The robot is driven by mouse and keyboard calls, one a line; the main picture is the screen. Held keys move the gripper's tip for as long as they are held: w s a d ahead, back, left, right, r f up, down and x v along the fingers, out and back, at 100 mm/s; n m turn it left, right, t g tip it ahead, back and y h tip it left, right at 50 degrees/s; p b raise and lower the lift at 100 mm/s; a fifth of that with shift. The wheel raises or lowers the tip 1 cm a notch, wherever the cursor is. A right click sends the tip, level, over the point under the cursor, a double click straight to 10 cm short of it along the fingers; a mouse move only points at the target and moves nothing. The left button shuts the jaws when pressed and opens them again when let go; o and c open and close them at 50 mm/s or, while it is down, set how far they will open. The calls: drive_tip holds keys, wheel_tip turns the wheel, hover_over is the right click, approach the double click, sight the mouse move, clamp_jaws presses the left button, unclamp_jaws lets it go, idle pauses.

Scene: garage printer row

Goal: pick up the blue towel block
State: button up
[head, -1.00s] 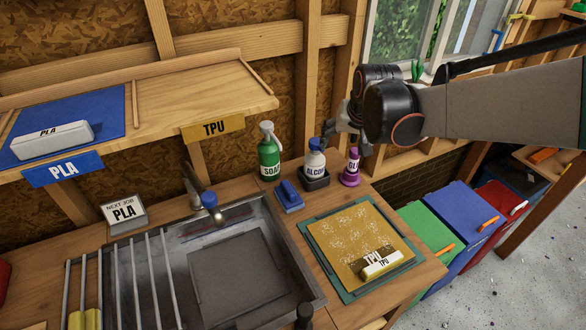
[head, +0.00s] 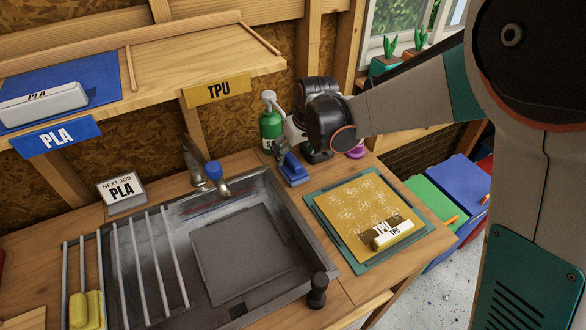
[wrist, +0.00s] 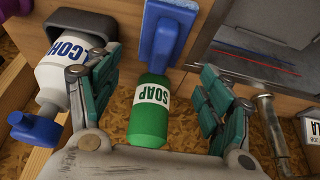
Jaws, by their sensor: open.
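The blue towel block (head: 293,174) stands on the wooden counter between the sink and the print sheet. In the head view my gripper (head: 288,148) is just above and behind it, partly covering its top. In the wrist view the blue towel block (wrist: 170,32) is at the top middle, beyond the gap between the fingers. My gripper (wrist: 160,78) is open and empty there. Whether a finger touches the block cannot be told.
The green soap bottle (wrist: 150,118) stands behind the block, between the fingers in the wrist view. The white alcohol bottle (wrist: 58,85) is close beside the left finger. The sink (head: 322,262) is to the block's left in the head view, the gold TPU sheet (head: 355,195) to its right.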

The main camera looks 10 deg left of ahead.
sight(293, 160)
drive_tip(key=x, duration=0.2)
drive_tip(key=b+x, duration=0.2)
drive_tip(key=x, duration=0.1)
drive_tip(key=shift+s+d+f, duration=0.25)
drive_tip(key=shift+s+f, duration=0.05)
drive_tip(key=shift+f, duration=0.2)
drive_tip(key=shift+r, duration=0.1)
drive_tip(key=c, duration=1.2)
